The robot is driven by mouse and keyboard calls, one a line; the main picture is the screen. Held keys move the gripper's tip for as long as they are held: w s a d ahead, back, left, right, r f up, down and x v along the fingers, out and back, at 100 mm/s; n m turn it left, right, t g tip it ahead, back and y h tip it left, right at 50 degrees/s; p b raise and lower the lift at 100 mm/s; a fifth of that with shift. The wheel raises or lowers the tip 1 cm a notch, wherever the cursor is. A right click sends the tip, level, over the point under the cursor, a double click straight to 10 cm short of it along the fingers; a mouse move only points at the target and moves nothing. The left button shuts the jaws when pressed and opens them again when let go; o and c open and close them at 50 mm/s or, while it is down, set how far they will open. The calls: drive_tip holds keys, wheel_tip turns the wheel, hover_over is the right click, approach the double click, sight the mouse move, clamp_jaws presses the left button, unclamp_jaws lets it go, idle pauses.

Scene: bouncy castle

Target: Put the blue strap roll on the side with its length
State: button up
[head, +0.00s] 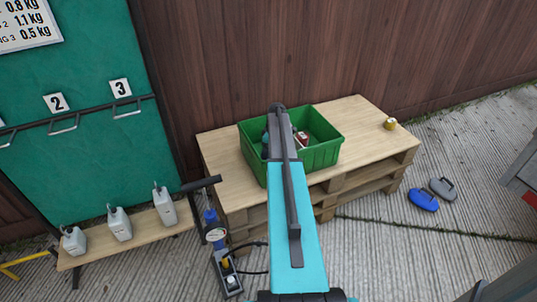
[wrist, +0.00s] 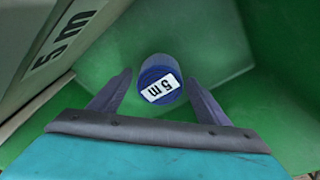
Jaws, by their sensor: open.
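The blue strap roll (wrist: 160,80) stands in the green crate, with a white label reading 5 m on its top face. My gripper (wrist: 157,77) is open, with one finger on each side of the roll; I cannot tell whether either touches it. A pale panel (wrist: 75,35) marked 5 m is at the left in the wrist view. In the head view the green crate (head: 325,155) sits on the wooden pallet table, and my arm covers much of it and hides the gripper.
A small red item (head: 302,138) shows inside the crate. A gold roll (head: 390,124) lies on the right of the pallet table (head: 365,140). Several jugs (head: 119,224) stand on a low bench at left. A pump (head: 222,250) stands before the table. The tabletop right of the crate is mostly clear.

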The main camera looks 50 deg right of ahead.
wheel_tip(320, 180, up, 12)
drive_tip(key=s, duration=0.1)
drive_tip(key=shift+s+d+p, duration=0.35)
drive_tip(key=shift+p, duration=0.1)
drive_tip(key=shift+r, duration=0.1)
idle(0.7)
